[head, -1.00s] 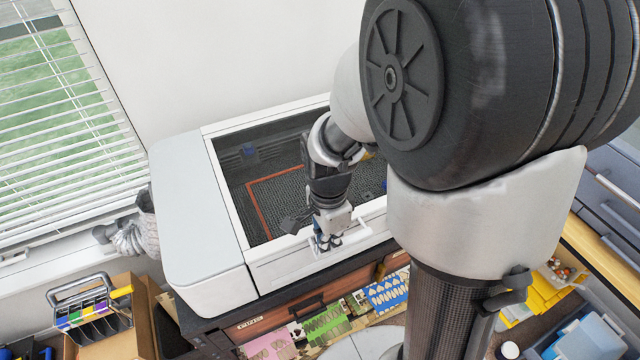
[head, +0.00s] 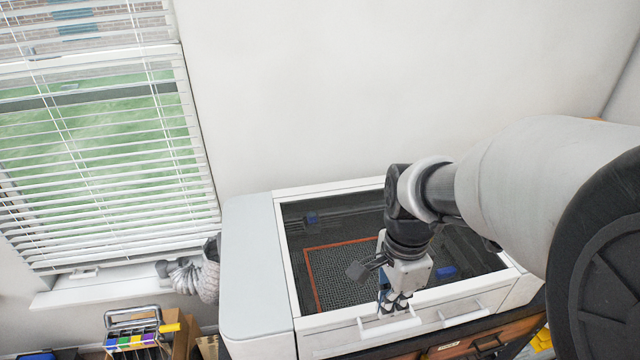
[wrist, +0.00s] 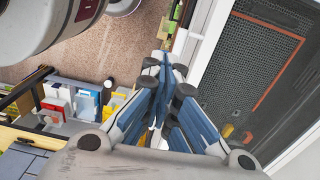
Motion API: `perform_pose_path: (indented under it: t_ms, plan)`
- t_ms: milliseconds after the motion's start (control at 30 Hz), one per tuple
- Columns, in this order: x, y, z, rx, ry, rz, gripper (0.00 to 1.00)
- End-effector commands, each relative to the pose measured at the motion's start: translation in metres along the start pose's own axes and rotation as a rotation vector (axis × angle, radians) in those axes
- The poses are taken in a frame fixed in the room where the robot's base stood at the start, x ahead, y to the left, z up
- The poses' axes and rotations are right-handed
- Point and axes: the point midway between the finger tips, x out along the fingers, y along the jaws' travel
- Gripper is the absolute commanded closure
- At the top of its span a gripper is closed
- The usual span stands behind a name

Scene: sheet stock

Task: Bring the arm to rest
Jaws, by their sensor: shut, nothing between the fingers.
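My gripper (head: 393,304) is shut and empty. In the head view it points down at the front edge of a white machine with a dark window, close to its front handle; I cannot tell whether it touches. In the wrist view my gripper (wrist: 163,62) shows its blue-padded fingers drawn together, with nothing between them. My arm reaches in from the right of the head view and bends down over the machine.
The white machine (head: 258,265) stands against the wall, with a honeycomb bed (head: 345,275) behind its window. A grey hose (head: 205,280) is at its left. A window with blinds (head: 95,160) is at the left. A tool caddy (head: 135,335) stands at the lower left.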

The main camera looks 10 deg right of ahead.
Motion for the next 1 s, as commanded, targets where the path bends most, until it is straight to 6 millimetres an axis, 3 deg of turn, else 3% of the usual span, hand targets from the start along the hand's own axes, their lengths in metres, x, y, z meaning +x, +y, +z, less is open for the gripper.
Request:
perform_pose_path:
  t_ms: [167,400,600,767,1000]
  plan:
    - [0.003,0.012,0.011,-0.225,0.022,-0.070,1.00]
    - [0.017,0.053,0.040,-0.890,0.149,-0.236,1.00]
    - [0.033,0.082,0.054,-1.323,0.285,-0.314,1.00]
    - [0.038,0.091,0.058,-1.475,0.342,-0.332,1.00]
    - [0.038,0.092,0.058,-1.486,0.346,-0.332,1.00]
